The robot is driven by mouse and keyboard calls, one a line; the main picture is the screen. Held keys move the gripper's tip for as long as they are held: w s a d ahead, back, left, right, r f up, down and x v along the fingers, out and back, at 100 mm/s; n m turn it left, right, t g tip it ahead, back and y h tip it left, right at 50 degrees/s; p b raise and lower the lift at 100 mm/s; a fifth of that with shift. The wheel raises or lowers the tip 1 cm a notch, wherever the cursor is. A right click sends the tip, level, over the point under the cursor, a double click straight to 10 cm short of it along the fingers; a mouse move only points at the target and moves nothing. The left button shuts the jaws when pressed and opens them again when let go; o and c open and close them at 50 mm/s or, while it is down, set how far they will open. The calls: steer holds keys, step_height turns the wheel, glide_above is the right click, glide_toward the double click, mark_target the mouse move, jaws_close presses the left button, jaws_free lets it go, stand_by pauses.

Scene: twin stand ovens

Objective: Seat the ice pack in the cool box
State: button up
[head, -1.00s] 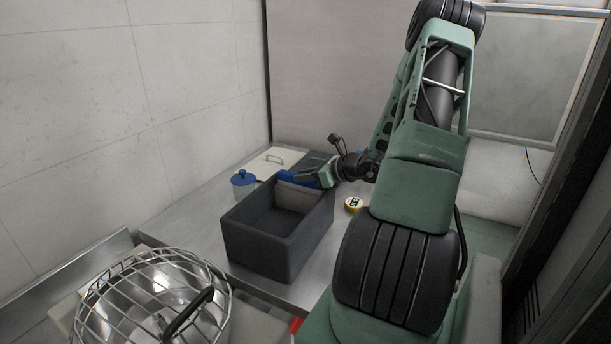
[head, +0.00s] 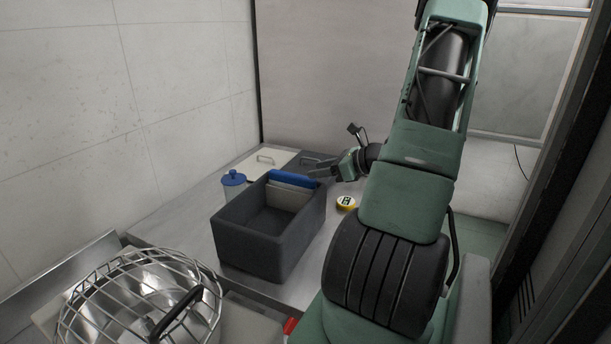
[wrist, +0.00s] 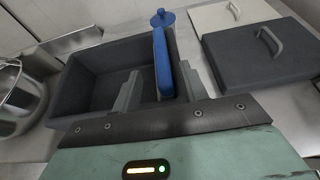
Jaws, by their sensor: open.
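The cool box (head: 262,252) is a dark grey open bin on the steel counter; it also shows in the wrist view (wrist: 72,85). The ice pack (head: 293,180) is a slab with a blue top edge and a pale body, standing upright inside the box at its far end; the blue edge shows in the wrist view (wrist: 162,62). My gripper (head: 322,172) is open and empty, just right of the box's far end in the head view. In the wrist view the fingers (wrist: 160,95) are apart, with the blue edge beyond and between them. The pack's bottom is hidden.
A blue-lidded container (head: 233,183) stands left of the box. A pale lid with a handle (head: 266,160) and a dark one (wrist: 262,52) lie behind it. A yellow-rimmed round item (head: 346,203) lies to the right. A wire-guarded mixer bowl (head: 140,300) is at front left.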

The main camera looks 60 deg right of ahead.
steer(key=v, duration=0.3)
steer(key=shift+s+r, duration=0.15)
steer(key=shift+s, duration=0.2)
steer(key=shift+s, duration=0.1)
stand_by(0.3)
